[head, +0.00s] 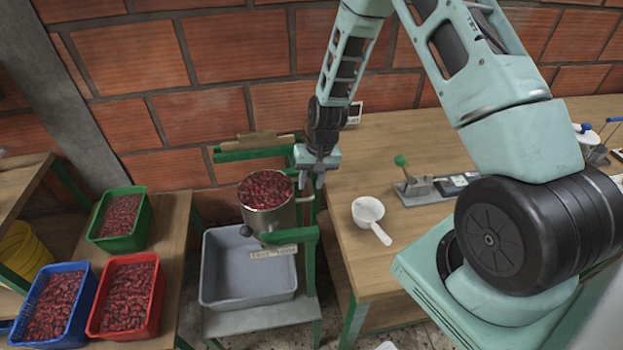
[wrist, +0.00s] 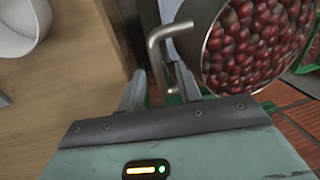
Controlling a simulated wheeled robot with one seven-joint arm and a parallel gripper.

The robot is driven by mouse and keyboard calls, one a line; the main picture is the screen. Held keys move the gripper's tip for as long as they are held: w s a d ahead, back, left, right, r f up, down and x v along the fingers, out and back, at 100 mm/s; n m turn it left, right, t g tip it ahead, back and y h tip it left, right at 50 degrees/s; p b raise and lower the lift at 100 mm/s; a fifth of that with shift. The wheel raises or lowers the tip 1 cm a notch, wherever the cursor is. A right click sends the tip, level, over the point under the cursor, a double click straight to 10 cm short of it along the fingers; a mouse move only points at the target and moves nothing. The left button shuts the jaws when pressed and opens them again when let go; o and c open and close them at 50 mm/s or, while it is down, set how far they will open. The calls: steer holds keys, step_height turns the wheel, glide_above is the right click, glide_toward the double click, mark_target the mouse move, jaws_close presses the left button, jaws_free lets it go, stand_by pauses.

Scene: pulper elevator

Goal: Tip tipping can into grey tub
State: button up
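The tipping can (head: 268,218) is a metal can full of red coffee cherries. It sits upright in a green frame above the back part of the grey tub (head: 216,273). The tub's visible floor is bare. In the wrist view the can (wrist: 208,43) is at the upper right, and its bent metal handle (wrist: 156,50) reaches down between my fingers. My gripper (head: 312,187) is at the can's right side, pointing down. In the wrist view my gripper (wrist: 160,88) is open, with gaps beside the handle. The handle's lower end is partly hidden.
Green (head: 101,233), blue (head: 30,329) and red (head: 97,318) crates of cherries stand at the left. A wooden table (head: 345,240) at the right holds a white scoop (head: 368,210) and a green-knobbed lever device (head: 410,187). A brick wall is close behind.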

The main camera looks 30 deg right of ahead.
jaws_close()
steer(key=shift+r, duration=0.15)
